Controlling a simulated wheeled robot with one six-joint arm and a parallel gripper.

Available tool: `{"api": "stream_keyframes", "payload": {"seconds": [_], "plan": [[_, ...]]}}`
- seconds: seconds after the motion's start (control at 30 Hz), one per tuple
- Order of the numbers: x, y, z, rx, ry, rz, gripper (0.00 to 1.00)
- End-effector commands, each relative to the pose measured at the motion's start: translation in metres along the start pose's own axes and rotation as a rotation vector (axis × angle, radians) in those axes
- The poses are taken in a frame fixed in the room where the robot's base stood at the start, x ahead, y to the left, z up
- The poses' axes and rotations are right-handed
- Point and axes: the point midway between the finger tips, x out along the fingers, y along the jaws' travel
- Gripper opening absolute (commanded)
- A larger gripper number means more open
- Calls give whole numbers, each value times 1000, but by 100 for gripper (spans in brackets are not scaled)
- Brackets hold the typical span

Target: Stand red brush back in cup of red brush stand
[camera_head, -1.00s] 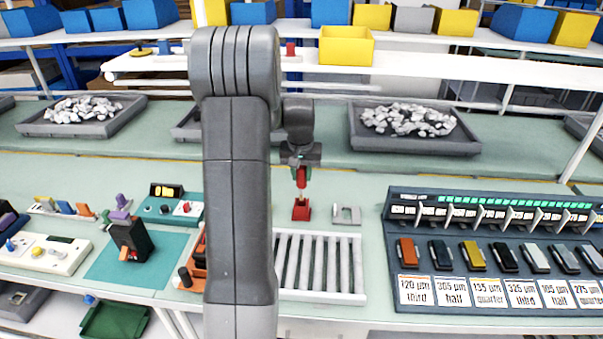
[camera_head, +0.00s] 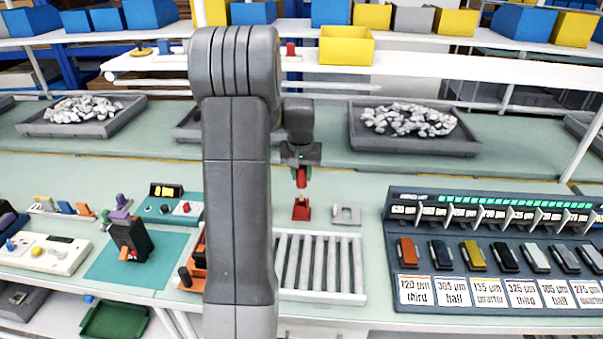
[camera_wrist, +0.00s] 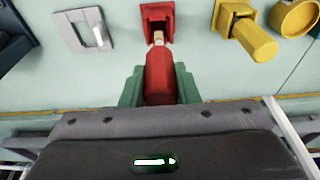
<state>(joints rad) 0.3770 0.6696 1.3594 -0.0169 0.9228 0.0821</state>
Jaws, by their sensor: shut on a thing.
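The red brush (camera_wrist: 159,76) is held between the green fingers of my gripper (camera_wrist: 160,88), which is shut on it. In the head view the brush (camera_head: 301,178) hangs upright below my gripper (camera_head: 301,164), with its pale lower end directly above the red stand. The red brush stand (camera_head: 301,211) stands on the bench; in the wrist view its square cup (camera_wrist: 157,14) is just past the brush tip. The pale tip appears at or just inside the cup mouth; I cannot tell how deep it sits.
A grey roller rack (camera_head: 320,265) is in front. In the wrist view a yellow brush (camera_wrist: 252,38) is right of the stand. A breaker panel (camera_head: 490,245) fills the right side.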

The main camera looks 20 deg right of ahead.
Motion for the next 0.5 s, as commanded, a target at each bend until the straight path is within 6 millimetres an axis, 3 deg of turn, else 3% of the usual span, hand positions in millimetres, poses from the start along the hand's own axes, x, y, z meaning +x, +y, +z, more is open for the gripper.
{"api": "stream_keyframes", "payload": {"seconds": [0.5], "plan": [[13, 0, 3, 0, 0, 0, 1]]}}
